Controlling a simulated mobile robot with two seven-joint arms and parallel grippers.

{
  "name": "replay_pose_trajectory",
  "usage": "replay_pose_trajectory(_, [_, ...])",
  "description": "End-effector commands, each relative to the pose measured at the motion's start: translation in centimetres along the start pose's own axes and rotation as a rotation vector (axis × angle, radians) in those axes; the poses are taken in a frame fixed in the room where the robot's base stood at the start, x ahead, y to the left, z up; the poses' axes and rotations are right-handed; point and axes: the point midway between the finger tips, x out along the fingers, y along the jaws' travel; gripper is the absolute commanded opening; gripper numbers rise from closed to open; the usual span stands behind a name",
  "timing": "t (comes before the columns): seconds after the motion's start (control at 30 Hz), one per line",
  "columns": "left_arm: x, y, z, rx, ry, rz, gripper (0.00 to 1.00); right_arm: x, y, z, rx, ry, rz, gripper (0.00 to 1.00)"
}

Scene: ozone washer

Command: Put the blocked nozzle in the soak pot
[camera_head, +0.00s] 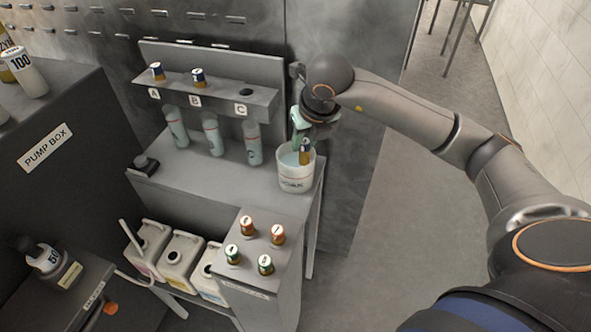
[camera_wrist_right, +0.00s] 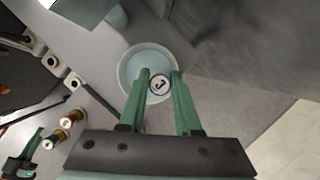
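A small blue-and-gold nozzle (camera_head: 304,157) shows below my right gripper (camera_head: 299,138), inside the outline of the soak pot's mouth. The soak pot (camera_head: 296,182) is a white cup of pale liquid at the right end of the grey bench. In the right wrist view, the nozzle's round marked top (camera_wrist_right: 159,86) sits between the two green fingertips of my right gripper (camera_wrist_right: 160,80), touching both sides. The pot's rim (camera_wrist_right: 121,72) surrounds it there. I cannot tell whether the nozzle's lower end meets the liquid.
A rack (camera_head: 215,88) marked A, B, C stands behind the pot; A and B hold blue-topped nozzles, C is empty. Bottles (camera_head: 253,143) stand beneath. Orange and green nozzles (camera_head: 247,226) stand on a front stand. Floor (camera_head: 410,220) right of the bench is clear.

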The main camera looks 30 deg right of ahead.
Motion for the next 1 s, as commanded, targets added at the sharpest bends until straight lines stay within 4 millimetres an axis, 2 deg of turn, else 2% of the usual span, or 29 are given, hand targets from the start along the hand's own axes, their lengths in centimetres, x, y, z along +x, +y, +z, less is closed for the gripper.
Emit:
replay_pose_trajectory(0.03, [0.0, 0.0, 0.0, 0.001, 0.000, 0.000, 0.00, 0.0, 0.0, 0.0, 0.000, 0.000, 0.000, 0.38])
replay_pose_trajectory(0.27, [0.0, 0.0, 0.1, 0.001, 0.002, -0.001, 0.00, 0.0, 0.0, 0.0, 0.000, 0.000, 0.000, 0.64])
replay_pose_trajectory(0.6, [-0.1, 0.0, 0.6, -0.002, -0.008, -0.001, 0.00, -0.5, 0.0, 0.1, 0.000, -0.001, 0.001, 0.65])
replay_pose_trajectory(0.77, [-0.3, 0.0, 0.7, -0.003, -0.012, -0.002, 0.00, -2.8, 0.0, 0.1, -0.001, -0.006, 0.001, 0.65])
replay_pose_trajectory(1.0, [-0.6, -0.2, 0.5, -0.003, -0.010, -0.008, 0.00, -8.2, 0.0, 0.1, -0.002, -0.006, 0.001, 0.65])
